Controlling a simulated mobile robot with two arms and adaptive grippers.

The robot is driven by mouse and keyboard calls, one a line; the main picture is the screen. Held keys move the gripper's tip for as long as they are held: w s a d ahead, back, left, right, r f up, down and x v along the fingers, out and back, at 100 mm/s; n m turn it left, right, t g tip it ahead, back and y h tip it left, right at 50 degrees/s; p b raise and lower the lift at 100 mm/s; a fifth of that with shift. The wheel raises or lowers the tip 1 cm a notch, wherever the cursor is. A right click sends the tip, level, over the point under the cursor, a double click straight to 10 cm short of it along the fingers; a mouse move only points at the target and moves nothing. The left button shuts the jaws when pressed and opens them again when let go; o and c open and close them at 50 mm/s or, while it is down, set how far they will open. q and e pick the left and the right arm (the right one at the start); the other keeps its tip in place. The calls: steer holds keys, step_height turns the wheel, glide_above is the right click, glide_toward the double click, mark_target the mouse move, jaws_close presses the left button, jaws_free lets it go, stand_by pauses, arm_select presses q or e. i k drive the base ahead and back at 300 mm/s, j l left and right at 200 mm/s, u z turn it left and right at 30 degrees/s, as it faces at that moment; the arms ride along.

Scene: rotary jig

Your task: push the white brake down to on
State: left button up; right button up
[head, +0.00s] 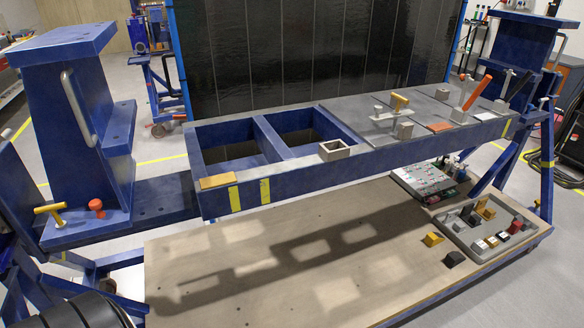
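A blue beam (300,172) of the jig runs across the middle of the head view. No clearly white brake lever stands out. At the beam's right end, an orange lever (476,93) stands tilted up to the right, near an orange plate (440,127). Beside it, a dark lever (504,84) also stands tilted up, near a small pale plate (499,107). Neither gripper shows in this view.
A blue post (72,105) with a grey handle stands at left, near a yellow T-handle (48,212) and orange knob (96,206). Below the beam, a wooden deck (215,285) holds a grey tray (457,238) of small parts at right; its left side is clear.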

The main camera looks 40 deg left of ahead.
mark_target(78, 280)
steer(key=u, duration=1.5)
